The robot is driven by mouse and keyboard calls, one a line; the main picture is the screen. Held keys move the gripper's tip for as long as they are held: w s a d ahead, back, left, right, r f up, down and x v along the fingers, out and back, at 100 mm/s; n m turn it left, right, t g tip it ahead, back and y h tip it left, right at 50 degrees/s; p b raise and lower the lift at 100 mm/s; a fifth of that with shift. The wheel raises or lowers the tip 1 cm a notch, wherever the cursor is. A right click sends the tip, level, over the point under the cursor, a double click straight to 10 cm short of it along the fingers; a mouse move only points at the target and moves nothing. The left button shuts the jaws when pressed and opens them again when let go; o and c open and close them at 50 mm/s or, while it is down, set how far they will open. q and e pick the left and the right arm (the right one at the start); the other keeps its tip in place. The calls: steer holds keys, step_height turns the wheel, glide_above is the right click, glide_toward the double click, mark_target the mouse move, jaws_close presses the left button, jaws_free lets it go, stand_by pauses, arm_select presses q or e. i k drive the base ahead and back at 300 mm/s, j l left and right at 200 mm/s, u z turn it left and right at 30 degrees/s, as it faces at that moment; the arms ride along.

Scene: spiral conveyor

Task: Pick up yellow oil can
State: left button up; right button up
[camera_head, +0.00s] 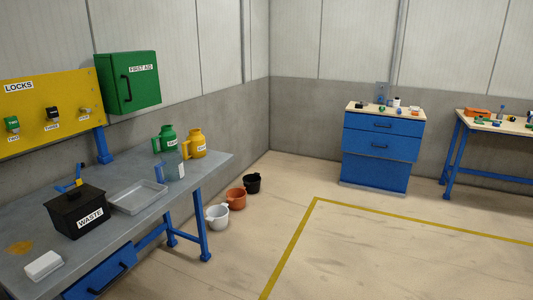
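The yellow oil can (196,145) stands upright near the far right end of the grey workbench (120,222) on the left. It has a handle on its left side and a white label. A green can (167,138) of like shape stands just left of it. A clear container with a blue handle (173,168) stands in front of the two. Neither of my grippers shows in the head view.
A black waste bin (75,213), a clear tray (138,198) and a white block (43,265) are also on the workbench. Several buckets (217,217) stand on the floor beside it. A blue drawer cabinet (383,150) stands at the back. The middle floor is clear.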

mark_target(195, 142)
steer(key=i+u, duration=0.2)
steer(key=i, duration=0.2)
steer(key=i+l+u, duration=0.2)
steer(key=i, duration=0.2)
steer(key=i+l+u, duration=0.2)
steer(key=i, duration=0.15)
steer(key=i+u, duration=0.4)
steer(key=i+l+u, duration=0.1)
steer(key=i+u, duration=0.25)
steer(key=i+l+u, duration=0.2)
steer(key=i+u, duration=0.2)
steer(key=i+l+u, duration=0.35)
steer(key=i+u, duration=0.1)
